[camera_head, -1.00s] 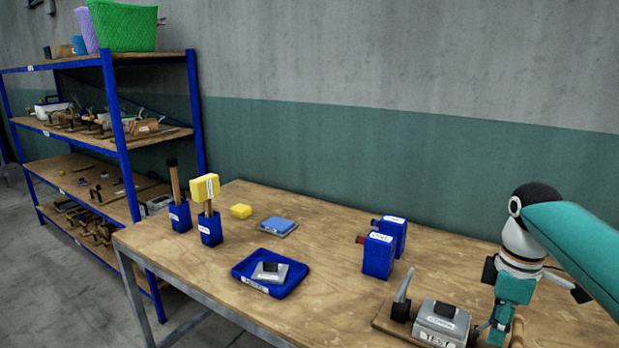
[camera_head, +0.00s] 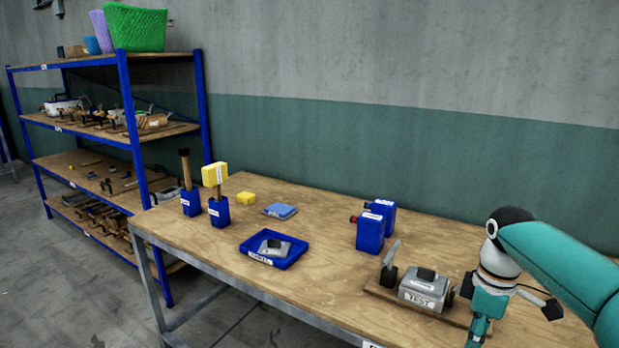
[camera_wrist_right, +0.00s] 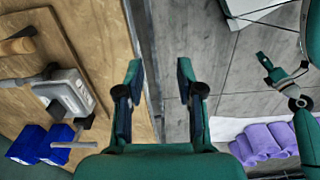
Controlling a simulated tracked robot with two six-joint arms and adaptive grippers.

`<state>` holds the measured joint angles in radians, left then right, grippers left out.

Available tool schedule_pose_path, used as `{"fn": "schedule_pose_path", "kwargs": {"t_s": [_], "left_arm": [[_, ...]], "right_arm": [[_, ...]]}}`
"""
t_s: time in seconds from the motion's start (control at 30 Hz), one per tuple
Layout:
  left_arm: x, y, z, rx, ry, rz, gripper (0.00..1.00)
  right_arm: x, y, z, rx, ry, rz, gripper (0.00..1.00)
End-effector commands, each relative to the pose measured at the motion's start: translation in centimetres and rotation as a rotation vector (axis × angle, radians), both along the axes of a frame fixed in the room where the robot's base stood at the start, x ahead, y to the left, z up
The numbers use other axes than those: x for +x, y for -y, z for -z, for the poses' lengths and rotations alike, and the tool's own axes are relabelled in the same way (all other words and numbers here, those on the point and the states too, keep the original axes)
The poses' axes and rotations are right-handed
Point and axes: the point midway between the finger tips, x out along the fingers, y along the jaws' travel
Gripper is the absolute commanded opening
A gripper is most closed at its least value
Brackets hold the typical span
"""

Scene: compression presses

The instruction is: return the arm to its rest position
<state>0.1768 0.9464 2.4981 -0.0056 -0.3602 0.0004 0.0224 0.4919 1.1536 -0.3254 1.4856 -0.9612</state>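My right arm comes in from the right in the head view, with its gripper (camera_head: 478,332) pointing down at the table's front edge, partly cut off. In the right wrist view this gripper (camera_wrist_right: 158,88) is open, with nothing between its fingers. It hangs over the table edge and floor, apart from the grey press. The grey press (camera_head: 424,289), labelled TEST, stands on a wooden board just left of the arm; it also shows in the wrist view (camera_wrist_right: 68,92). A teal, black and white arm end, apparently my left gripper (camera_wrist_right: 270,68), shows at the wrist view's right; its fingers are unclear.
The wooden table (camera_head: 330,205) holds two blue boxes (camera_head: 371,232), a blue tray (camera_head: 273,262) with a grey block, a blue pad (camera_head: 280,211), yellow blocks and blue holders. A blue shelf (camera_head: 128,110) stands left. Purple rolls (camera_wrist_right: 262,140) lie below right in the wrist view.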

Motion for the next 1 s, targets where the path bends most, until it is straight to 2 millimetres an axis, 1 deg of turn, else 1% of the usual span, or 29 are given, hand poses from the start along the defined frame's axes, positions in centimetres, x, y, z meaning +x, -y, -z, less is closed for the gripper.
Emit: {"fn": "schedule_pose_path", "kwargs": {"t_s": [0.03, 0.17, 0.27, 0.37, 0.47, 0.5, 0.57, 0.6, 0.67, 0.7, 0.77, 0.8, 0.83, 0.9, 1.0], "left_arm": [[0.0, 0.0, 0.0, 0.0, 0.0, 0.0, 0.4], [0.0, 0.0, -0.1, 0.0, -0.001, 0.0, 0.4], [-0.1, 0.0, -0.1, 0.0, -0.001, 0.0, 0.4], [0.0, 0.0, -0.2, 0.0, -0.001, 0.0, 0.4], [0.0, 0.0, -0.3, 0.0, -0.001, 0.0, 0.4], [0.0, 0.0, -0.3, 0.0, -0.001, 0.0, 0.4], [0.0, 0.0, -0.4, 0.0, -0.001, 0.0, 0.4], [0.0, 0.0, -0.5, 0.0, -0.001, 0.0, 0.4], [0.0, 0.0, -0.5, 0.0, -0.001, 0.0, 0.4], [0.0, 0.0, -0.6, 0.0, -0.001, 0.0, 0.4], [0.0, 0.0, -0.7, 0.0, -0.001, 0.0, 0.4], [0.0, 0.0, -0.7, 0.0, -0.001, 0.0, 0.4], [0.0, 0.0, -0.7, 0.0, -0.001, 0.0, 0.4], [0.0, 0.0, -0.8, 0.0, -0.001, 0.0, 0.4], [0.0, 0.0, -0.8, 0.0, -0.001, 0.0, 0.4]], "right_arm": [[0.2, -0.3, 1.4, 0.007, -0.005, 0.011, 0.37], [0.8, -1.6, 4.9, 0.032, -0.003, 0.051, 0.37], [1.1, -2.9, 8.2, 0.058, -0.004, 0.091, 0.37], [0.9, -4.6, 12.2, 0.092, -0.009, 0.144, 0.37], [-0.1, -6.9, 17.4, 0.14, -0.023, 0.229, 0.37], [-0.9, -8.1, 19.9, 0.163, -0.032, 0.274, 0.37], [-2.7, -10.0, 23.7, 0.202, -0.048, 0.36, 0.37], [-4.1, -11.3, 26.1, 0.226, -0.061, 0.426, 0.37], [-6.6, -13.0, 29.2, 0.259, -0.08, 0.528, 0.37], [-8.5, -14.0, 31.1, 0.276, -0.094, 0.599, 0.37], [-11.4, -15.3, 33.3, 0.296, -0.115, 0.708, 0.37], [-13.4, -16.0, 34.4, 0.306, -0.127, 0.776, 0.37], [-14.7, -16.5, 35.1, 0.311, -0.136, 0.825, 0.37], [-17.6, -17.2, 36.2, 0.316, -0.151, 0.929, 0.37], [-20.7, -17.7, 37.0, 0.316, -0.164, 1.041, 0.37]]}}
